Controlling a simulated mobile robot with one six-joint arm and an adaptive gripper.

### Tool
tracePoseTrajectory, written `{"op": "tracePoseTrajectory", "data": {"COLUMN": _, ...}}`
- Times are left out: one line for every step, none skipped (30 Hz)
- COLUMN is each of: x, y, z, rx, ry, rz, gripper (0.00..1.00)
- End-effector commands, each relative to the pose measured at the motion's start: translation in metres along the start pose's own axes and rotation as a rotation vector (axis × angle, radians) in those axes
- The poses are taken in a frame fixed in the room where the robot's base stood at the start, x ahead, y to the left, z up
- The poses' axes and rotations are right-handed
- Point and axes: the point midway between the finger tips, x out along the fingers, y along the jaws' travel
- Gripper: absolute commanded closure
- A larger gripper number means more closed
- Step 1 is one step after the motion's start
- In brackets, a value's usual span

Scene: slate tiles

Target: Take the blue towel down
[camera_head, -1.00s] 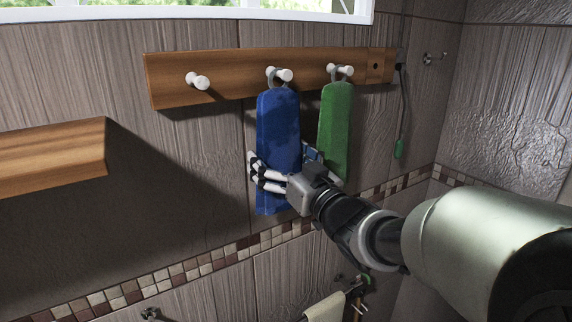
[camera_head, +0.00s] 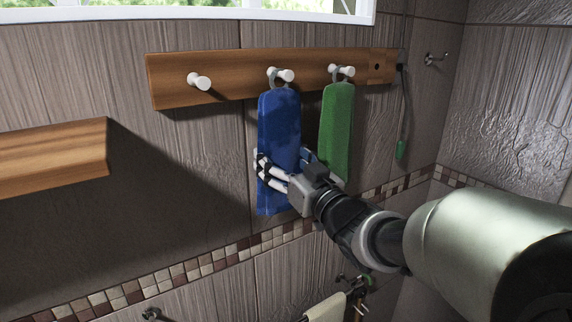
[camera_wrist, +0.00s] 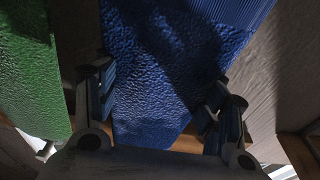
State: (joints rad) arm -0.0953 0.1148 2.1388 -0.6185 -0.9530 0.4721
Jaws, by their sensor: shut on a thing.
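The blue towel (camera_head: 279,122) hangs by a loop from the middle white peg (camera_head: 284,75) of a wooden rail (camera_head: 232,80). My gripper (camera_head: 284,174) is at the towel's lower half, with a finger at each side edge, shut on it. In the wrist view the blue towel (camera_wrist: 165,75) fills the middle, between the two fingers of my gripper (camera_wrist: 163,105). The loop is still around the peg.
A green towel (camera_head: 336,130) hangs from the right peg, close beside my gripper. The left peg (camera_head: 198,81) is bare. A wooden shelf (camera_head: 52,158) juts out at the left. A pale cloth (camera_head: 326,309) hangs low down.

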Motion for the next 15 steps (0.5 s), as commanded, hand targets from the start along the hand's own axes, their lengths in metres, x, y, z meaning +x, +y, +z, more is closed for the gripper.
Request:
{"op": "tracePoseTrajectory", "data": {"x": 0.000, "y": 0.000, "z": 0.000, "rx": 0.000, "ry": 0.001, "rz": 0.000, "gripper": 0.61}}
{"op": "tracePoseTrajectory", "data": {"x": 0.000, "y": 0.000, "z": -0.001, "rx": 0.000, "ry": 0.001, "rz": 0.000, "gripper": 0.61}}
{"op": "tracePoseTrajectory", "data": {"x": 0.000, "y": 0.000, "z": -0.002, "rx": 0.000, "ry": 0.001, "rz": 0.000, "gripper": 0.61}}
{"op": "tracePoseTrajectory", "data": {"x": 0.000, "y": 0.000, "z": -0.003, "rx": 0.000, "ry": 0.001, "rz": 0.000, "gripper": 0.61}}
{"op": "tracePoseTrajectory", "data": {"x": 0.001, "y": 0.000, "z": -0.004, "rx": -0.001, "ry": 0.002, "rz": -0.001, "gripper": 0.61}}
{"op": "tracePoseTrajectory", "data": {"x": 0.001, "y": 0.000, "z": -0.007, "rx": -0.001, "ry": 0.002, "rz": -0.001, "gripper": 0.61}}
{"op": "tracePoseTrajectory", "data": {"x": 0.001, "y": 0.000, "z": -0.009, "rx": -0.002, "ry": 0.002, "rz": -0.001, "gripper": 0.61}}
{"op": "tracePoseTrajectory", "data": {"x": 0.002, "y": 0.000, "z": -0.012, "rx": -0.002, "ry": 0.002, "rz": -0.001, "gripper": 0.61}}
{"op": "tracePoseTrajectory", "data": {"x": 0.003, "y": 0.000, "z": -0.017, "rx": -0.002, "ry": 0.003, "rz": -0.001, "gripper": 0.61}}
{"op": "tracePoseTrajectory", "data": {"x": -0.001, "y": 0.001, "z": -0.017, "rx": -0.001, "ry": 0.002, "rz": 0.001, "gripper": 0.61}}
{"op": "tracePoseTrajectory", "data": {"x": -0.007, "y": 0.001, "z": -0.017, "rx": -0.001, "ry": 0.002, "rz": 0.002, "gripper": 0.61}}
{"op": "tracePoseTrajectory", "data": {"x": -0.013, "y": 0.001, "z": -0.018, "rx": -0.002, "ry": 0.001, "rz": 0.002, "gripper": 0.61}}
{"op": "tracePoseTrajectory", "data": {"x": -0.019, "y": 0.001, "z": -0.018, "rx": -0.002, "ry": 0.001, "rz": 0.002, "gripper": 0.61}}
{"op": "tracePoseTrajectory", "data": {"x": -0.025, "y": 0.001, "z": -0.019, "rx": -0.002, "ry": 0.002, "rz": 0.003, "gripper": 0.61}}
{"op": "tracePoseTrajectory", "data": {"x": -0.033, "y": 0.001, "z": -0.021, "rx": -0.002, "ry": 0.002, "rz": 0.003, "gripper": 0.61}}
